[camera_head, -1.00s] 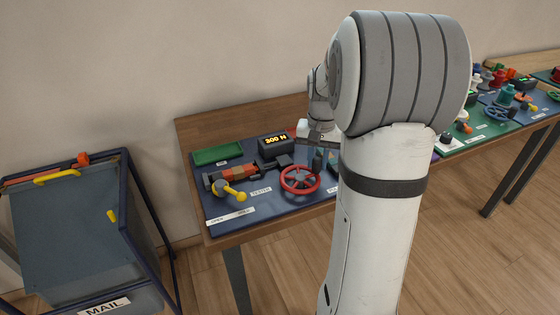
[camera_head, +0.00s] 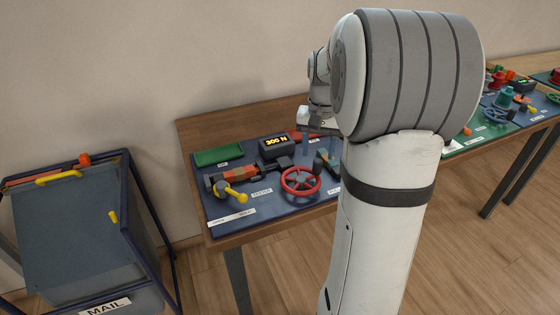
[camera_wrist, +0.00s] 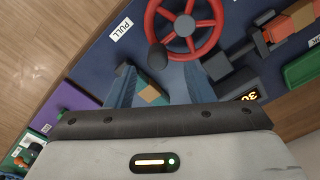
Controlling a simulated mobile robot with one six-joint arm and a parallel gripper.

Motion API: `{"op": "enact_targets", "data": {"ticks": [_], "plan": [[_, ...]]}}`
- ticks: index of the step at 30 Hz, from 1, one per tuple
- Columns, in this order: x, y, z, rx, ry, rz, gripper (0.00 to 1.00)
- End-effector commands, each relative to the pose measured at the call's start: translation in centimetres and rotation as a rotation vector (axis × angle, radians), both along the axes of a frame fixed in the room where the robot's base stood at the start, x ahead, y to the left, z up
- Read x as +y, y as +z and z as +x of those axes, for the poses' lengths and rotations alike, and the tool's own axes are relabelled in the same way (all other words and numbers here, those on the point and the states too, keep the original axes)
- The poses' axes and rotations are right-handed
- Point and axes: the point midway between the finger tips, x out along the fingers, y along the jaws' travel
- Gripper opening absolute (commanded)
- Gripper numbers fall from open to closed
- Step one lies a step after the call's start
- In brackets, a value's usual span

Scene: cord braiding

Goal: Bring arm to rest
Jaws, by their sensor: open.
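My gripper (camera_head: 320,147) is above the blue board (camera_head: 270,209) on the wooden table, partly hidden behind my own arm. In the wrist view my gripper (camera_wrist: 160,78) has its two bluish fingers apart. A small teal and orange block (camera_wrist: 152,92) shows between and below the fingers. It appears to lie on the board, not gripped. A red handwheel (camera_head: 300,181) with a dark knob stands close by; it also shows at the top of the wrist view (camera_wrist: 187,52).
The board also carries a display reading 300 N (camera_head: 276,144), a green tray (camera_head: 218,155), a yellow lever (camera_head: 236,194) and a red-brown cylinder part. A MAIL bin (camera_head: 85,235) stands at left. Another cluttered table (camera_head: 515,128) is at right. Open floor lies in front.

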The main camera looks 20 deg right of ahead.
Motion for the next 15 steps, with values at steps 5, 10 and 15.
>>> {"op": "enact_targets", "data": {"ticks": [5,10,15], "plan": [[0.0,2.7,0.0,-0.002,0.000,0.000,0.48],[0.1,3.5,0.0,0.000,0.000,0.000,0.48],[1.5,4.8,-0.8,-0.012,0.035,-0.004,0.48]]}}
